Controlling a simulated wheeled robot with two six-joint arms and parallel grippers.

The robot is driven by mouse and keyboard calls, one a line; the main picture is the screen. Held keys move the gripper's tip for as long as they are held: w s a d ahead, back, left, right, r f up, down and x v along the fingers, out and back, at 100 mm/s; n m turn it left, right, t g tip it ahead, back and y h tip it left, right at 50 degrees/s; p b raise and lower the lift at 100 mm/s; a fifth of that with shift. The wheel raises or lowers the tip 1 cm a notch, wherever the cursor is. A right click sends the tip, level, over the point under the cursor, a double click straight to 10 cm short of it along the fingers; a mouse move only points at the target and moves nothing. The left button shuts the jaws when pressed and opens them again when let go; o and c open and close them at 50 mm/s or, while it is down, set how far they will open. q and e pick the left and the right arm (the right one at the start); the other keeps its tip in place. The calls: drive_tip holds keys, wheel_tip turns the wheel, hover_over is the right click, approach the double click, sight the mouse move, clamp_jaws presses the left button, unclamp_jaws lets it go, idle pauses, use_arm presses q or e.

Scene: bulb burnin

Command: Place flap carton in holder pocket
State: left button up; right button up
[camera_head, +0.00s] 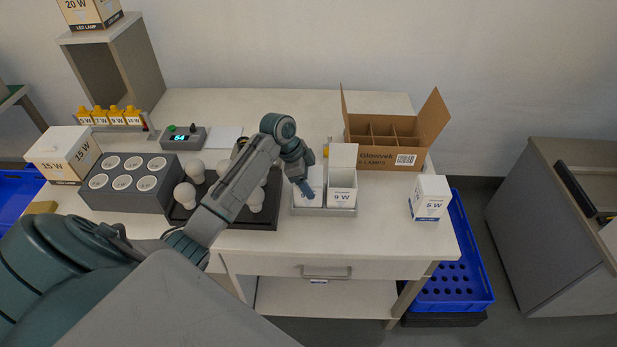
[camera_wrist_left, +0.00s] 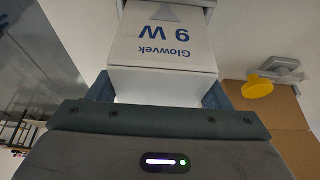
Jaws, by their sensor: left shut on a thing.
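A grey two-pocket holder (camera_head: 325,211) stands near the front edge of the table. My left gripper (camera_head: 305,188) is over its left pocket, shut on a white carton (camera_head: 314,178). In the left wrist view the held carton (camera_wrist_left: 165,50) reads "Glowvek 9 W" upside down, between the fingers. The carton is at the left pocket; the gripper hides part of it, so I cannot tell how deep it sits. A second white 9 W carton (camera_head: 342,197) stands in the right pocket with its flap raised. My right gripper is not in view.
An open brown divided box (camera_head: 385,157) stands behind the holder on the right. A 5 W carton (camera_head: 430,197) stands at the right edge. On the left are a dark tray of bulbs (camera_head: 262,218), a socket block (camera_head: 128,185) and a 15 W carton (camera_head: 62,155).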

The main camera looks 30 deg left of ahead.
use_arm(q)
drive_tip(key=shift+f, duration=0.15)
drive_tip(key=o, duration=1.2)
drive_tip(key=shift+c, duration=0.2)
drive_tip(key=shift+o, duration=0.8)
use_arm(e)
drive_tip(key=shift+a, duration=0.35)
use_arm(q)
drive_tip(key=b+v, duration=0.3)
drive_tip(key=v, duration=0.9)
drive_tip(key=shift+r, duration=0.2)
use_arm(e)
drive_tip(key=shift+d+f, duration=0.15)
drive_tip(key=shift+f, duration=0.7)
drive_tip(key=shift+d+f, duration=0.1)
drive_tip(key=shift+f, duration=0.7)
use_arm(q)
drive_tip(key=shift+f, duration=0.1)
